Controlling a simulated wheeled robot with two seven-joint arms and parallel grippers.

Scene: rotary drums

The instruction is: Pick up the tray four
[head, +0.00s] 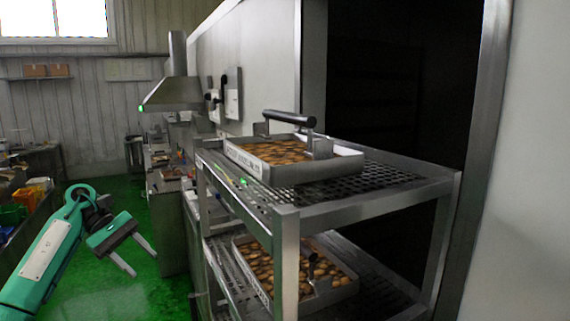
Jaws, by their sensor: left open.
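One metal tray (318,171) with a dark bar handle across it holds brown, nut-like pieces and sits on the top shelf of a metal rack. A second tray (330,297) with similar brown pieces sits on the lower shelf, partly hidden by the rack's corner post. I cannot tell which one is tray four. My left gripper (141,260) is open and empty, left of the rack and apart from both trays, its fingers pointing down and right. My right gripper does not show.
The metal rack (287,260) has perforated shelves and stands before a dark doorway (390,110). Counters with a hood (175,92) run behind it. A cluttered bench (30,190) is at the far left. The green floor (105,300) between is clear.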

